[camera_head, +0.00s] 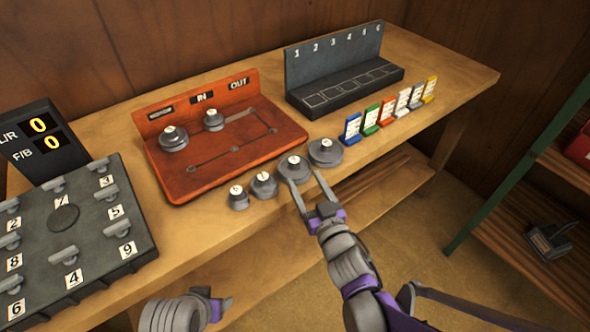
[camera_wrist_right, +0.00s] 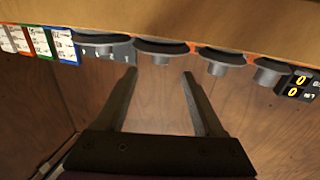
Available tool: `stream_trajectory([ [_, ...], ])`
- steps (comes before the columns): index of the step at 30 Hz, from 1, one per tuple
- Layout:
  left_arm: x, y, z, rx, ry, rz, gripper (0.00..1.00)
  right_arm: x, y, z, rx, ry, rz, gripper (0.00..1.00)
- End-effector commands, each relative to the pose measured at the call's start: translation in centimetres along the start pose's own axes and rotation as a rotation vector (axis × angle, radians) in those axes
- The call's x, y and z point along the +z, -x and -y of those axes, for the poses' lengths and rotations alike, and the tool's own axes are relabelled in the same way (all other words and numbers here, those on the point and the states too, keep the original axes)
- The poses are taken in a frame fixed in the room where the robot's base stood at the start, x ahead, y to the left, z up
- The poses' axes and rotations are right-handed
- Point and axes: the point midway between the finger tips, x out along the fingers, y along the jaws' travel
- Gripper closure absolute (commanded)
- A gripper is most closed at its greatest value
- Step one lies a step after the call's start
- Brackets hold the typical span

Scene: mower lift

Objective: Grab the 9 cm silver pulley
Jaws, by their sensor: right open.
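Several silver-grey pulleys with small white labels stand in a row at the table's front edge in the head view: the largest (camera_head: 325,152) at right, a slightly smaller one (camera_head: 294,168), then two small ones (camera_head: 264,185) (camera_head: 238,197). The labels are too small to read, so I cannot tell which is 9 cm. My right gripper (camera_head: 304,177) is open and empty, its fingertips at the second-largest pulley. In the right wrist view, that pulley (camera_wrist_right: 160,48) appears beyond and between the open fingertips (camera_wrist_right: 160,72). My left gripper (camera_head: 215,309) is low in the head view, its jaws unclear.
An orange board (camera_head: 235,158) labelled IN and OUT holds two more pulleys (camera_head: 173,138) (camera_head: 214,119). A dark numbered rack (camera_head: 340,75) stands behind coloured cards (camera_head: 388,114). A grey numbered panel (camera_head: 75,245) and a display (camera_head: 35,140) reading zeros are at left. A shelf unit (camera_head: 530,160) stands right.

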Motion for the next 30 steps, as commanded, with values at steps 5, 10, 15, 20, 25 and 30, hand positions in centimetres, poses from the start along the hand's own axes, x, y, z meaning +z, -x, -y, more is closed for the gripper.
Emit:
stream_trajectory([
  [5, 0.0, 0.0, 0.0, 0.000, 0.000, 0.000, 0.36, 0.0, -1.4, 0.0, 0.000, 0.000, 0.000, 0.30],
  [10, 0.0, 0.0, 0.0, 0.000, 0.000, 0.000, 0.36, 0.1, -3.6, 0.0, 0.000, 0.000, 0.001, 0.30],
  [15, 0.0, 0.1, 0.0, 0.000, 0.000, 0.000, 0.36, 0.1, -5.9, -0.1, 0.000, 0.000, 0.001, 0.30],
  [20, 0.0, 0.1, 0.0, 0.000, 0.000, 0.000, 0.36, 0.1, -6.5, -0.1, 0.001, 0.000, 0.001, 0.30],
  [25, 0.0, 0.1, 0.0, 0.000, 0.000, 0.000, 0.36, 0.1, -6.5, -0.1, 0.001, 0.000, 0.001, 0.34],
  [30, 0.0, 0.1, 0.0, 0.000, 0.000, 0.000, 0.36, 0.1, -6.5, -0.1, 0.001, 0.000, 0.001, 0.64],
])
